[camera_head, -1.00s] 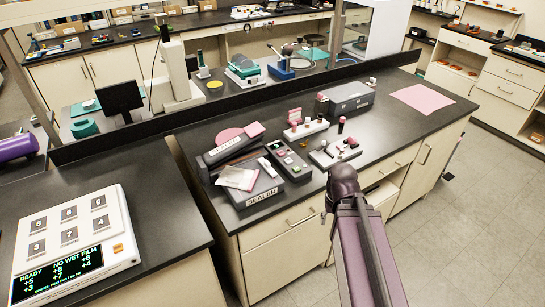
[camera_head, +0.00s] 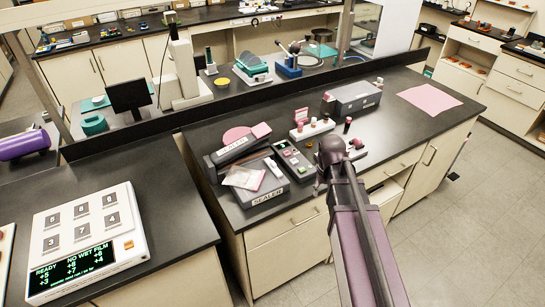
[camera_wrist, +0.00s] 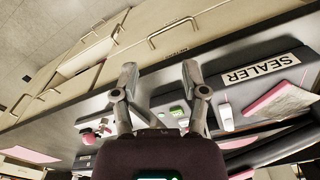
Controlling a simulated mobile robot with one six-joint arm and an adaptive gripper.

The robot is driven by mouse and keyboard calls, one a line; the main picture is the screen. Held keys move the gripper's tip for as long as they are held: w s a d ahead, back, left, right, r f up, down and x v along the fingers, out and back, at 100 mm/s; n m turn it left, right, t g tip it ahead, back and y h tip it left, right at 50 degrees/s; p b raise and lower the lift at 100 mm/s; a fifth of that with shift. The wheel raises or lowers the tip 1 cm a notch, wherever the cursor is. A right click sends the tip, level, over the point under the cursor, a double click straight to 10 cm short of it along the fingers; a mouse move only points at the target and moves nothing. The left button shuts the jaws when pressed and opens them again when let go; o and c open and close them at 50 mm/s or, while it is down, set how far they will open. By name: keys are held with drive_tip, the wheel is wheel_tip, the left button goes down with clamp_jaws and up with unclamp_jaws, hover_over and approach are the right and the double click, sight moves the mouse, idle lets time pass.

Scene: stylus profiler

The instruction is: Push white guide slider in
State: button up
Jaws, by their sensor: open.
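The white piece also shows in the wrist view (camera_wrist: 226,117), right of my gripper. My gripper (camera_wrist: 160,75) is open and empty, its two fingers spread above the bench's front edge and apart from the sealer.
A control panel with green buttons (camera_head: 292,160) adjoins the sealer on the right. A white rack with pink-capped bottles (camera_head: 312,129) and a grey box (camera_head: 357,97) stand behind. A pink sheet (camera_head: 430,97) lies on otherwise clear bench at far right.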

drive_tip(key=w+a+r+n+p, duration=0.2)
drive_tip(key=w+a+r+p, duration=0.35)
drive_tip(key=w+a, duration=0.45)
wheel_tip(320, 180, up, 4)
drive_tip(key=n+p, duration=0.3)
hover_over(273, 162)
drive_tip(key=shift+f+b, duration=0.2)
drive_tip(key=shift+b, duration=0.1)
wheel_tip(273, 162, down, 14)
drive_tip(key=b, duration=1.3)
drive_tip(key=shift+r+b, duration=0.25)
drive_tip(key=shift+b, duration=0.05)
drive_tip(key=shift+c, duration=0.2)
clamp_jaws()
